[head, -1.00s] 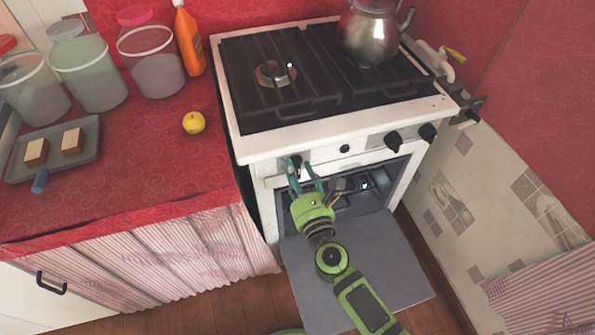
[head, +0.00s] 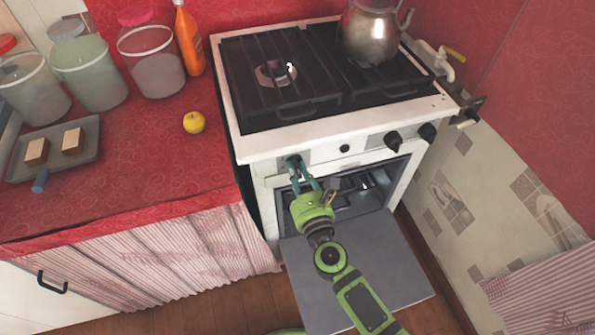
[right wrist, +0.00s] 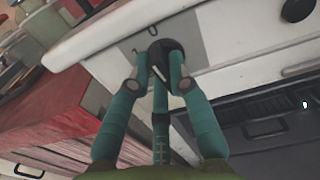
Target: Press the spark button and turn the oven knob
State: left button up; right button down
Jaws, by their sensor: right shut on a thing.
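The white stove (head: 340,125) stands at the centre of the head view with its oven door (head: 360,265) hanging open. My right gripper (head: 298,177) is at the left end of the stove's front panel, shut on the black oven knob (head: 293,161). In the right wrist view its teal fingers (right wrist: 158,84) close on both sides of the round black knob (right wrist: 165,50), partly hiding it. The small black spark button (head: 344,148) sits on the panel to the right of that knob, apart from the gripper. My left gripper is not in view.
A metal kettle (head: 370,35) stands on the right back of the hob. Two more black knobs (head: 394,141) are on the panel's right. The red counter (head: 130,190) at left holds jars, an orange bottle (head: 188,40), a yellow fruit (head: 194,122) and a tray (head: 85,150).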

jog(key=n+p, duration=0.1)
jog(key=n, duration=0.6)
jog(key=n+p, duration=0.2)
jog(key=n, duration=0.5)
jog(key=f+n+p, duration=0.1)
jog(key=n, duration=0.7)
jog(key=shift+d, duration=0.15)
jog(key=shift+n, duration=0.3)
jog(key=c, duration=1.1)
grip_release()
jog(key=shift+c, duration=0.2)
jog(key=v, duration=1.2)
